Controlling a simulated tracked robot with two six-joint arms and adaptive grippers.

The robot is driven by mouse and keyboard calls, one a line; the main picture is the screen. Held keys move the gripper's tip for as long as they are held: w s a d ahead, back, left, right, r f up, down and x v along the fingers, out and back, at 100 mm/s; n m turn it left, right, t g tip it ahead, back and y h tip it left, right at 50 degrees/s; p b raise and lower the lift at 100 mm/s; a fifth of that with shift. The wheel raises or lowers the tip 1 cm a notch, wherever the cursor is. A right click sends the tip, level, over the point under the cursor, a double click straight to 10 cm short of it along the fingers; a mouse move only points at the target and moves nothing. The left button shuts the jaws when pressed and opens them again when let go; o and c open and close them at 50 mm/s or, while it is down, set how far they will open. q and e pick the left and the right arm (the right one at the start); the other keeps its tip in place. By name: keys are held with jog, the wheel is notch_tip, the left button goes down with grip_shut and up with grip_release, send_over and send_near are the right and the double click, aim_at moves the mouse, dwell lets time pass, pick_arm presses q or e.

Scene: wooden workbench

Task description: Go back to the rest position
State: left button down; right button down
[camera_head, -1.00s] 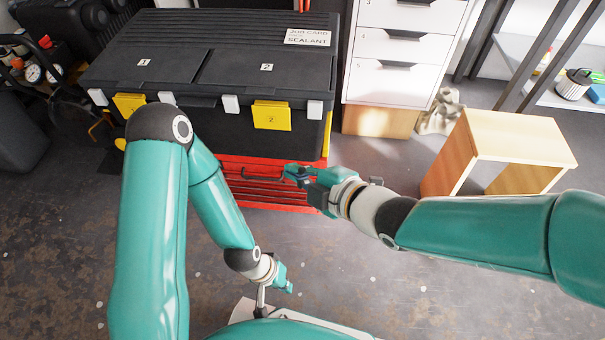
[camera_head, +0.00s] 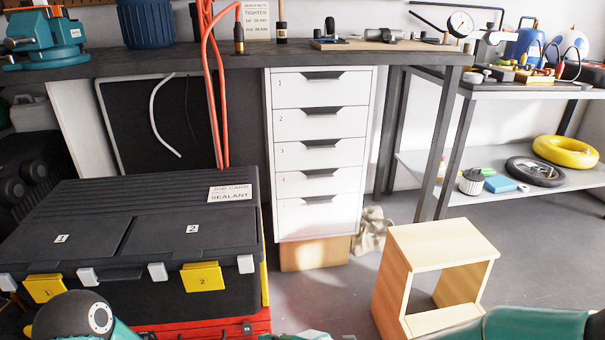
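Only small parts of my two teal arms show at the bottom edge of the head view. My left arm's dark round joint is at the lower left, in front of the black toolbox (camera_head: 130,215). A teal part of my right arm is at the lower right, in front of the wooden step box (camera_head: 440,240). Both grippers are below the picture or too little in it to make out, so I cannot see their fingers.
The toolbox stands on a red drawer unit (camera_head: 215,326). A white drawer cabinet (camera_head: 318,150), drawers shut, stands under the workbench (camera_head: 180,62). A shelf (camera_head: 425,170) at right holds a yellow ring (camera_head: 566,151). Grey floor (camera_head: 320,300) is open between toolbox and step box.

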jog(key=s+d+f+m+g+h, duration=0.1)
jog(key=s+d+f+m+h, duration=0.1)
jog(key=d+f+m, duration=0.6)
jog(key=s+d+f+m+g+h, duration=0.15)
jog(key=d+f, duration=0.45)
jog(key=f, duration=0.6)
jog(key=s+d+f+m+g+h, duration=0.4)
jog(key=s+f+m, duration=0.55)
jog(key=m, duration=0.65)
notch_tip(320, 180, up, 40)
jog(key=s+y+p, duration=0.1)
jog(key=p, duration=3.7)
jog(key=shift+d+f+p, duration=0.2)
jog(key=shift+d+p, duration=0.2)
jog(key=shift+d, duration=0.05)
